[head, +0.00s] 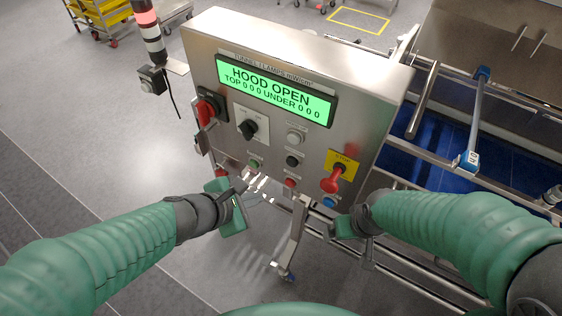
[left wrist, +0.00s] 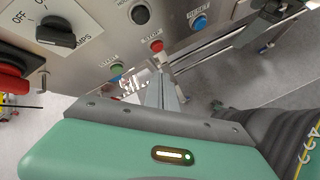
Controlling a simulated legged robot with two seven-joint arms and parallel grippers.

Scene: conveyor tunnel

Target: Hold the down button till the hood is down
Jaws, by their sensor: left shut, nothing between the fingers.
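The steel control panel (head: 270,150) has a green display reading HOOD OPEN (head: 265,88). A grey button (head: 295,137) sits above a black button (head: 292,161); I cannot read which is marked down. The black button also shows in the left wrist view (left wrist: 140,14), with a partly readable label. My left gripper (head: 246,180) is shut and empty at the panel's lower edge, below the green button (head: 254,163) and apart from the black one. In the left wrist view its fingers (left wrist: 161,88) point up towards the red button (left wrist: 156,45). My right gripper (head: 328,212) is near the panel's lower right; its jaws are unclear.
A red handle on a yellow plate (head: 342,165) and a blue button (head: 329,202) are at the panel's right. A black rotary switch (head: 248,129) and red switch (head: 210,108) are at its left. The blue conveyor (head: 430,145) and rails lie behind, right.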

